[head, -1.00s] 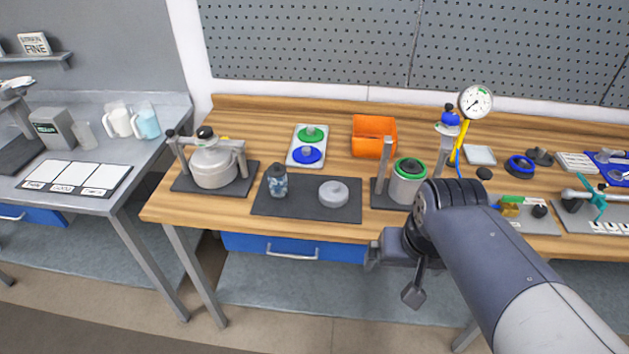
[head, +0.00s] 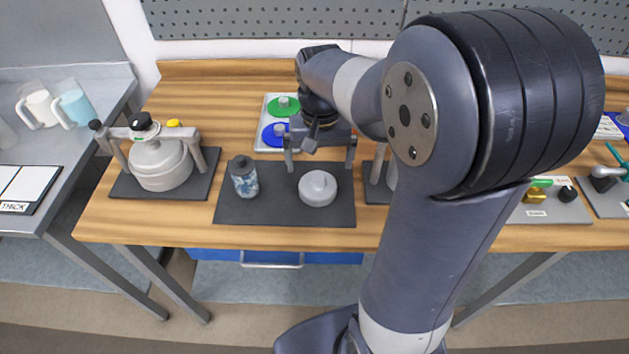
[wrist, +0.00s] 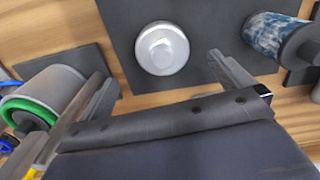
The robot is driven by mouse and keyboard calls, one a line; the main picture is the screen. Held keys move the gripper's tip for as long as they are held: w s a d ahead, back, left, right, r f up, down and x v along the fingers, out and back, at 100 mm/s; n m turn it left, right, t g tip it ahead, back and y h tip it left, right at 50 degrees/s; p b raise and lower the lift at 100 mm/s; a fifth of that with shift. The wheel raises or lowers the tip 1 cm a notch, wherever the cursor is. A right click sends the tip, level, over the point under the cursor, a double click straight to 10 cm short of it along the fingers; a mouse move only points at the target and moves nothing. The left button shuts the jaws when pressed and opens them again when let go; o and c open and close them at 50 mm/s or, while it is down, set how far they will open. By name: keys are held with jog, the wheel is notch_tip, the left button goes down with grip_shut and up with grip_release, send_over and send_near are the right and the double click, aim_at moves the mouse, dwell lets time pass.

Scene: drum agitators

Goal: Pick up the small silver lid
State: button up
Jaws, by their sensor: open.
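The small silver lid (head: 318,188) is round with a raised knob and lies on a dark mat (head: 275,211). In the wrist view the lid (wrist: 162,48) shows whole, knob facing up, with nothing on it. My gripper (head: 320,165) is open and empty, its two fingers spread just behind the lid in the head view. In the wrist view my gripper's fingers (wrist: 158,78) reach toward the lid from either side, apart from it. The exact height above the mat is hard to tell.
A clamped drum (head: 161,165) sits further left. A tray with green and blue lids (head: 262,140) is behind. A green-rimmed drum (wrist: 45,95) shows beside my gripper in the wrist view.

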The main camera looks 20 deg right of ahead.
aim_at(318, 177)
jog(key=shift+w+a+f+p, duration=0.1)
jog(key=shift+f+p, duration=0.05)
jog(key=shift+f, duration=1.65)
jog(key=shift+w+f+p, duration=0.1)
jog(key=shift+f+p, duration=0.05)
jog(key=shift+f, duration=1.6)
jog(key=shift+c, duration=0.4)
jog(key=c, duration=1.3)
